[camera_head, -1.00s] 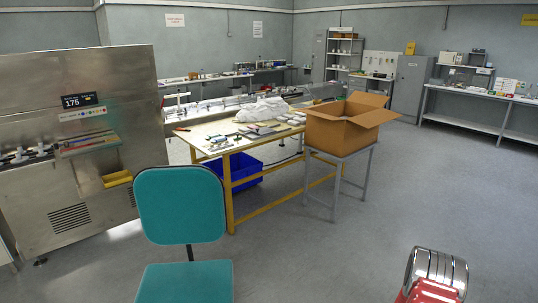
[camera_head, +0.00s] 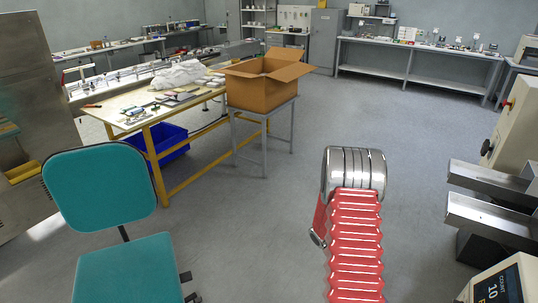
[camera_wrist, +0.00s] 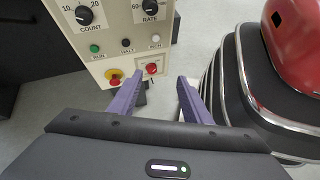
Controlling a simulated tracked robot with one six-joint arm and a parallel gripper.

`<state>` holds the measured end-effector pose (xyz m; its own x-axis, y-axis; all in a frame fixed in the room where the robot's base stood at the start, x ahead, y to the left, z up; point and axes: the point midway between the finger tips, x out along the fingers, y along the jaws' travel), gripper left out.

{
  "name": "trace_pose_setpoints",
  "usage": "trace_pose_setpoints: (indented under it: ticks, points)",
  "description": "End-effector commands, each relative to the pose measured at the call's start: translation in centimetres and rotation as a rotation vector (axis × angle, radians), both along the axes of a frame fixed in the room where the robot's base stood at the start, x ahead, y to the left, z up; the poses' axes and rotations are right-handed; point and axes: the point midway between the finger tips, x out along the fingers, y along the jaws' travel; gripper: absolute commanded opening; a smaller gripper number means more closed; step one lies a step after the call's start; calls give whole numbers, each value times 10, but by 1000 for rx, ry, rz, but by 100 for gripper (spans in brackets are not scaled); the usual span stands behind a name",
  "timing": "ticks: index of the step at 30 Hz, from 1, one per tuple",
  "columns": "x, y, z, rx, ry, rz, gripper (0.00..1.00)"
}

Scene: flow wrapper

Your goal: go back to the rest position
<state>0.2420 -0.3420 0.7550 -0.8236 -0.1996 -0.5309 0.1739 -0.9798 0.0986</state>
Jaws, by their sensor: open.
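My gripper (camera_wrist: 158,98) shows in the wrist view with its two purple fingers apart and nothing between them. Past the fingers is a beige control panel (camera_wrist: 112,38) with knobs, small buttons and red push-buttons; I cannot tell the exact gap to it. My own red and dark body fills the right side of the wrist view. In the head view, part of my arm with a red bellows and a chrome end shows at the lower middle right. My gripper's fingers are not visible there.
A teal chair (camera_head: 100,192) stands at the left front. A work table (camera_head: 128,100) with tools and white cloth is behind it, and an open cardboard box (camera_head: 262,92) sits on a grey stand. Metal machine parts (camera_head: 490,212) jut in at the right. The middle floor is clear.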

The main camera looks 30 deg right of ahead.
Motion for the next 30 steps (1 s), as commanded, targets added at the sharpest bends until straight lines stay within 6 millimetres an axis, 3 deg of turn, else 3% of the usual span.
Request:
trace_pose_setpoints:
  ticks: [15, 30]
  points:
    - [47, 76, 70, -51, -343, -116, 44]
    - [77, 149, 135, -58, -654, -190, 44]
